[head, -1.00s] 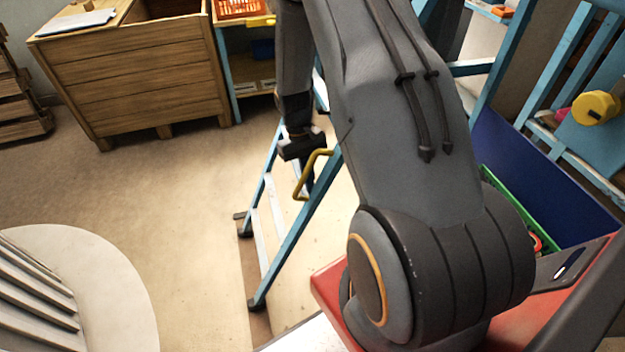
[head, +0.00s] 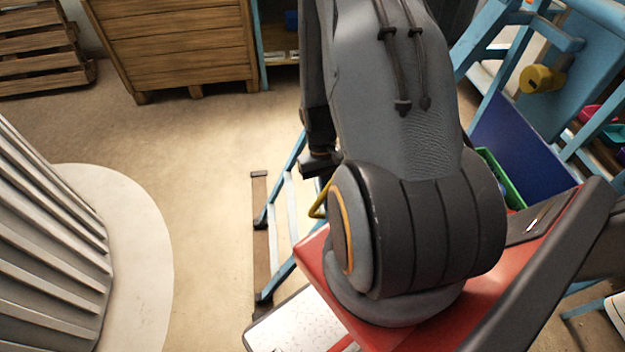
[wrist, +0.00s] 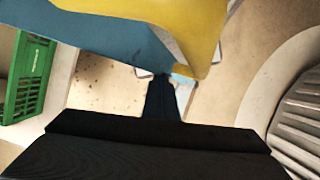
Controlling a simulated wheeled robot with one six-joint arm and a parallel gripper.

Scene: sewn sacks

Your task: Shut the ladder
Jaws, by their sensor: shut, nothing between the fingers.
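The ladder (head: 277,250) has blue rails and pale rungs, and its dark feet stand at a brown strip on the floor. A yellow handle (head: 318,205) on it shows at the left edge of my arm. My gripper (head: 318,166) points down just above the handle, partly hidden by my arm. In the wrist view my gripper (wrist: 162,98) is shut and empty. The yellow handle (wrist: 195,28) and a blue ladder part (wrist: 85,38) fill the top there, very close to the fingertips. I cannot tell whether they touch.
A pale ribbed column on a round base (head: 130,230) stands at the left. A wooden crate (head: 185,45) and a slatted stack (head: 40,55) stand at the back. A green crate (head: 500,178) and blue frames (head: 500,60) are at the right. The middle floor is clear.

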